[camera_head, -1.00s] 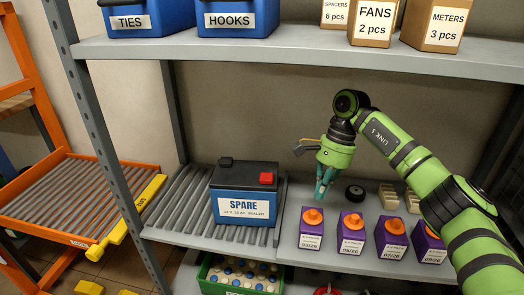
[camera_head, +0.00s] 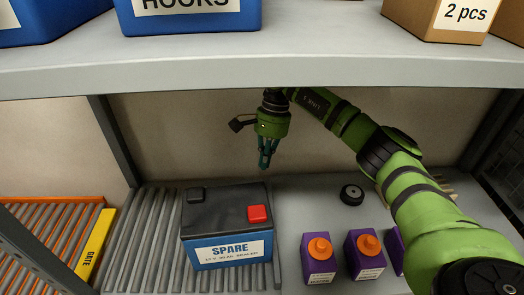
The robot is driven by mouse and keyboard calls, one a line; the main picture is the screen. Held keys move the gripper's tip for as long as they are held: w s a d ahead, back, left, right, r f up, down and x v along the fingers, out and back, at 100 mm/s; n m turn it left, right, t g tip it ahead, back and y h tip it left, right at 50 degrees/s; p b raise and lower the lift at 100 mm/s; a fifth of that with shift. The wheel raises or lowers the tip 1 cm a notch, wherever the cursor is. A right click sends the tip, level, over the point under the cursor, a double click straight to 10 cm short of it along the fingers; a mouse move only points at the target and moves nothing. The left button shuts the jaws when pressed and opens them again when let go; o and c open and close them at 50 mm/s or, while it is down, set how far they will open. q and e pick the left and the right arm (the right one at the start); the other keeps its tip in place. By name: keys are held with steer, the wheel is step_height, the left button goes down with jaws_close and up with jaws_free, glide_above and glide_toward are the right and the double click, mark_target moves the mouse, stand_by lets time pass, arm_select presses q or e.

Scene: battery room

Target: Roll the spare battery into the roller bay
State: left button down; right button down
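The spare battery (camera_head: 228,250) is a blue box with a dark lid, a red terminal cap and a SPARE label. It stands upright on the grey roller section (camera_head: 146,230) of the shelf. To the left, beyond the shelf post, is an orange-framed roller bay (camera_head: 48,201) with grey rollers. A yellow bar marked GATE (camera_head: 95,248) lies along its right edge. My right gripper (camera_head: 265,166) points down above the shelf, behind and slightly right of the battery, apart from it. Its teal fingers look close together and hold nothing. My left gripper is out of view.
Purple boxes with orange caps (camera_head: 318,258) stand right of the battery. A small black wheel (camera_head: 351,194) lies behind them. The upper shelf (camera_head: 300,62) hangs over the space, with blue bins and a cardboard box. A grey post (camera_head: 112,140) stands at the left.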

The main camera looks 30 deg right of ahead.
mark_target(252, 187)
steer(key=a+f, duration=0.1)
steer(key=s+a+f, duration=0.1)
steer(key=a+f, duration=0.1)
steer(key=s+a+f+p, duration=0.1)
steer(key=f, duration=0.1)
steer(key=shift+a+f, duration=0.25)
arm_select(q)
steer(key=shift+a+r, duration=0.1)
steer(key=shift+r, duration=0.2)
arm_select(e)
steer(key=shift+s+a, duration=0.15)
steer(key=shift+a, duration=0.15)
